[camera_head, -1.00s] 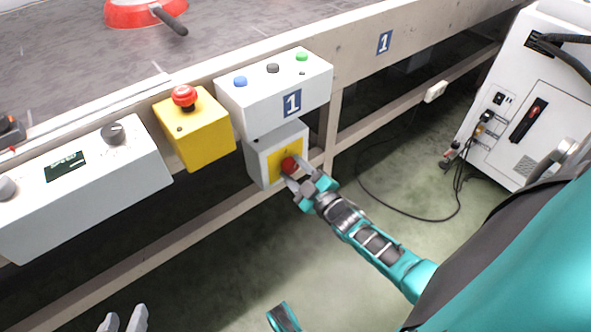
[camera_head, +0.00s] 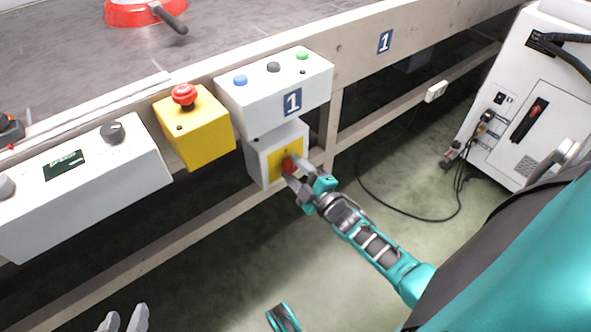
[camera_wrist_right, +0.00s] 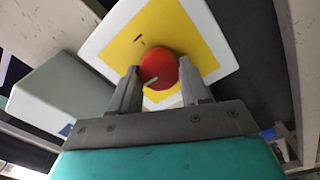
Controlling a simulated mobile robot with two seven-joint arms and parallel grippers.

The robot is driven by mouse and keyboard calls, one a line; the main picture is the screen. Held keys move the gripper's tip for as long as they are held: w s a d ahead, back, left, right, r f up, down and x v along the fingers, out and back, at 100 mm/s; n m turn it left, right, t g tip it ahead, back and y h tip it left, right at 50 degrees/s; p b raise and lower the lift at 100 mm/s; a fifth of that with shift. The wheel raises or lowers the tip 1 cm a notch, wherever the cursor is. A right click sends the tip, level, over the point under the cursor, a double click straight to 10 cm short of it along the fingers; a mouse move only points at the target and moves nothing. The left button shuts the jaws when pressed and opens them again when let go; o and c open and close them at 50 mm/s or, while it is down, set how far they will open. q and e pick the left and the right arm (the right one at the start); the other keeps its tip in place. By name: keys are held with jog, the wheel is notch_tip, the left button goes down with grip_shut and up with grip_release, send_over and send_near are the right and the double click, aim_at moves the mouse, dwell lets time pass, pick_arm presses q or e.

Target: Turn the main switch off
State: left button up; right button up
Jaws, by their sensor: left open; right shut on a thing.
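The main switch is a red round knob (camera_wrist_right: 160,69) on a yellow plate (camera_wrist_right: 128,50), on the front of a grey-white box (camera_head: 262,165) under the control panel. My right gripper (camera_head: 292,170) is at the knob, its two fingers on either side of it and shut on it. In the right wrist view the gripper (camera_wrist_right: 160,85) holds the knob between its fingertips, and a pale mark on the knob runs at a slant. My left gripper (camera_head: 124,320) shows only its fingertips at the bottom left edge, apart and empty.
Above the switch box is a white panel (camera_head: 262,100) with blue, black and green buttons. A yellow box (camera_head: 205,140) with a red emergency button (camera_head: 184,95) is left of it. A white cabinet (camera_head: 520,110) with cables stands at right.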

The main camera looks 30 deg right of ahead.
jog(key=o, duration=1)
jog(key=shift+o, duration=0.2)
pick_arm(q)
jog(key=shift+s+a+r+p, duration=0.15)
jog(key=shift+a+r+p, duration=0.35)
jog(key=shift+p, duration=0.85)
pick_arm(e)
jog(key=s+d, duration=0.1)
jog(key=s, duration=1.2)
jog(key=shift+f, duration=0.2)
pick_arm(q)
jog(key=shift+r, duration=0.15)
pick_arm(e)
jog(key=shift+w+a, duration=0.1)
jog(key=shift+w, duration=0.05)
